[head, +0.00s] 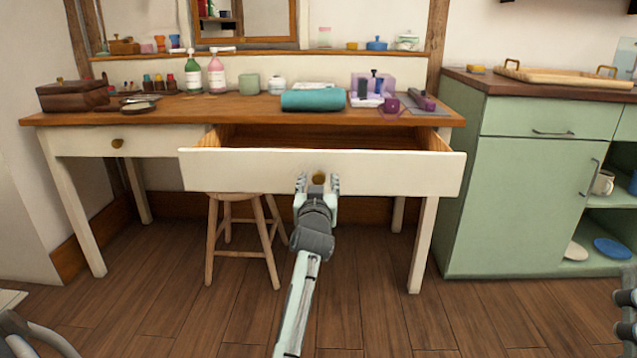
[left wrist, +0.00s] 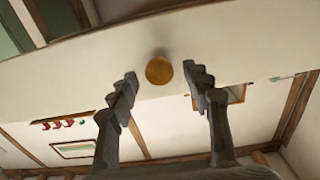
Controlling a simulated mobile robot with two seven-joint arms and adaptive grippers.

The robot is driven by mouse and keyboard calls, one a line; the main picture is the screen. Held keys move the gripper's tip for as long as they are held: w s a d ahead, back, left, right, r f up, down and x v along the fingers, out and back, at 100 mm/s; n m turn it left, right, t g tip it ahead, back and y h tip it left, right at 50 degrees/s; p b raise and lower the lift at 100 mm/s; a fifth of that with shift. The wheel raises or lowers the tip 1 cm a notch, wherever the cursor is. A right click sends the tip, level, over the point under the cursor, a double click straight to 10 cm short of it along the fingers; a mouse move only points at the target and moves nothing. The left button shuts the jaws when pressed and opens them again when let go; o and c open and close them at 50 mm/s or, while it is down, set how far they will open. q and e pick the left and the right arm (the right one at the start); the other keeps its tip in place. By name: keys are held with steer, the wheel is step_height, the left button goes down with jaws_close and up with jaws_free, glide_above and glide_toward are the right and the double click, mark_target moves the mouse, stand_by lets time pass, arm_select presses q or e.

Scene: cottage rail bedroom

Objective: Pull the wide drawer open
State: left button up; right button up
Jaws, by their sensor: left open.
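The wide drawer (head: 250,170) of the white table is pulled out, its wooden inside showing behind the cream front. Its round brass knob (head: 318,178) is at the middle of the front; it also shows in the left wrist view (left wrist: 159,70). My left gripper (head: 318,184) is open at the front. Its fingers stand on either side of the knob, apart from it in the left wrist view (left wrist: 160,76). My right gripper (head: 627,318) shows only in part at the right edge, so its jaw state is unclear.
A wooden stool (head: 240,222) stands under the table. A narrower drawer (head: 85,143) at the left is shut. A rolled teal towel (head: 313,99) and bottles stand on the tabletop (head: 180,108). A green cabinet (head: 520,200) is at the right. The floor in front is clear.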

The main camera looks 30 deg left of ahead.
arm_select(q)
step_height(320, 180, up, 10)
stand_by(0.4)
steer(key=shift+d, duration=0.1)
